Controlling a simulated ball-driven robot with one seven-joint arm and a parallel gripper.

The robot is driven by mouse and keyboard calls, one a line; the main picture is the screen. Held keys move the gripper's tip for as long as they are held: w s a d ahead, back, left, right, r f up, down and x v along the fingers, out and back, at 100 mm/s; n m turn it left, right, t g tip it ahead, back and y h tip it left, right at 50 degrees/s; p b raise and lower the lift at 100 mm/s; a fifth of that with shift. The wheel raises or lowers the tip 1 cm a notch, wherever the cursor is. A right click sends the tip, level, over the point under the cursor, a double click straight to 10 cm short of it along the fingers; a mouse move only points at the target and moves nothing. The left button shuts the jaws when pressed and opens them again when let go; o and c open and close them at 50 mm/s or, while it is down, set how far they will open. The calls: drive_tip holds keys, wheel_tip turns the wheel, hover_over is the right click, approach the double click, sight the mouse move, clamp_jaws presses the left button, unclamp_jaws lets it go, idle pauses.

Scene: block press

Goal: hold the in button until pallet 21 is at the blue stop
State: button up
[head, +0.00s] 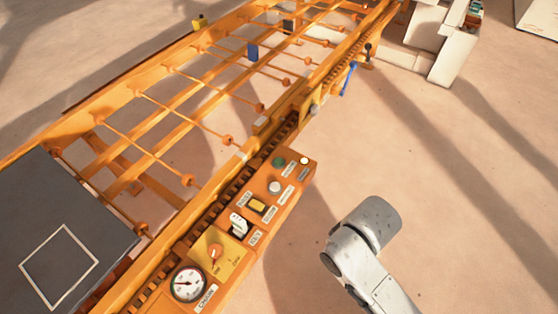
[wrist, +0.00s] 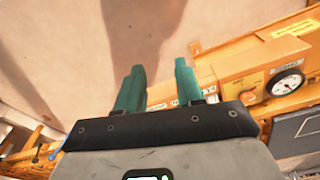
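An orange control panel (head: 258,212) runs along the near side of an orange frame. It carries a yellow button (head: 257,204), a white round button (head: 275,187), a green round button (head: 279,162) and a white rocker (head: 238,223). Their labels are too small to read, so I cannot tell which is the in button. A dark grey slab (head: 60,200) with a white square outline lies at the left; no number is legible. A blue block (head: 252,50) stands in the frame. My gripper (wrist: 158,72) is open and empty, its teal fingers apart, with the panel behind them.
A gauge (head: 188,284) and orange knob (head: 215,251) sit at the panel's near end. A blue lever (head: 348,79) projects from the frame's side farther along. White blocky equipment (head: 452,48) stands at the upper right. The floor right of the panel is clear around my arm.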

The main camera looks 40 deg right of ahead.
clamp_jaws()
idle(1.2)
